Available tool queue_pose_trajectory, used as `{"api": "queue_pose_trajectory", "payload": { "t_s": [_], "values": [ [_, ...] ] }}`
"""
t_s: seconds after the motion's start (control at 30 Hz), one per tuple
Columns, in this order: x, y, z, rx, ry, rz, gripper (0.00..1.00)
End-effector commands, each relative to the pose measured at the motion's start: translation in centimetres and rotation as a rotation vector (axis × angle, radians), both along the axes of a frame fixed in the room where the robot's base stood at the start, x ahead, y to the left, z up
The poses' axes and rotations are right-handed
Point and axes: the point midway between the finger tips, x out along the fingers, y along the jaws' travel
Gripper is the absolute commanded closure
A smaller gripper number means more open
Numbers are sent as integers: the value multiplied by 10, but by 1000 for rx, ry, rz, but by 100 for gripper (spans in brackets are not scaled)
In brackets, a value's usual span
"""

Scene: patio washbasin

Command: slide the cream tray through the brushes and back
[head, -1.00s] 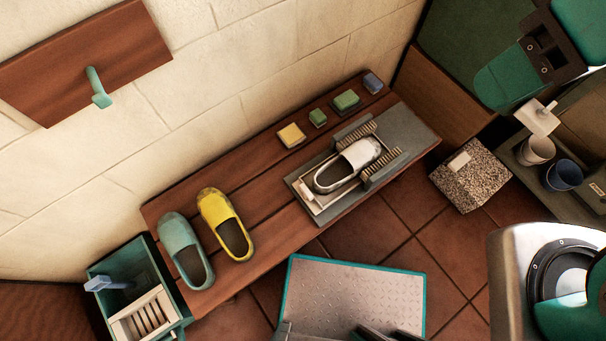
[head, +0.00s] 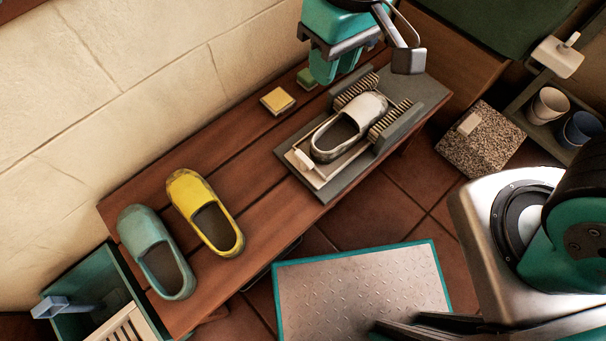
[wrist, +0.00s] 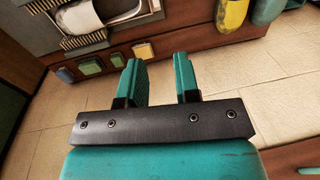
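The cream tray (head: 305,167) lies in a grey fixture (head: 345,185) at the right part of the wooden bench. A whitish, dirt-marked shoe (head: 350,130) sits on it, its toe end between the two brushes (head: 355,90), (head: 390,118). A small pale handle stands at the tray's near-left end. My gripper (head: 335,76) is above the bench's back edge, behind the brushes, apart from the tray. In the wrist view, my gripper (wrist: 158,60) shows two teal fingers with an empty gap. The shoe (wrist: 90,15) and a brush (wrist: 77,40) show at its top left.
Yellow (head: 211,212) and teal (head: 156,250) slippers stand on the bench's left part. A yellow sponge (head: 277,100) and a green block (head: 307,77) lie along the back. A speckled block (head: 478,140) and cups (head: 549,105) are at right. A metal-topped mat (head: 360,290) lies in front.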

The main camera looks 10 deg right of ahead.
Motion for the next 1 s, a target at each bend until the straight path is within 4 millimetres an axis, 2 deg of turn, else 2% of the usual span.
{"api": "queue_pose_trajectory", "payload": {
  "t_s": [0.03,0.1,0.2,0.33,0.57,0.67,1.0],
  "values": [
    [3,8,-44,-24,1,7,70],
    [8,16,-75,-51,-6,10,70],
    [12,25,-110,-84,-15,13,70],
    [16,33,-137,-112,-27,15,70],
    [17,36,-158,-127,-32,18,70],
    [17,36,-174,-128,-30,17,70],
    [17,36,-252,-128,-30,17,70]
  ]
}}
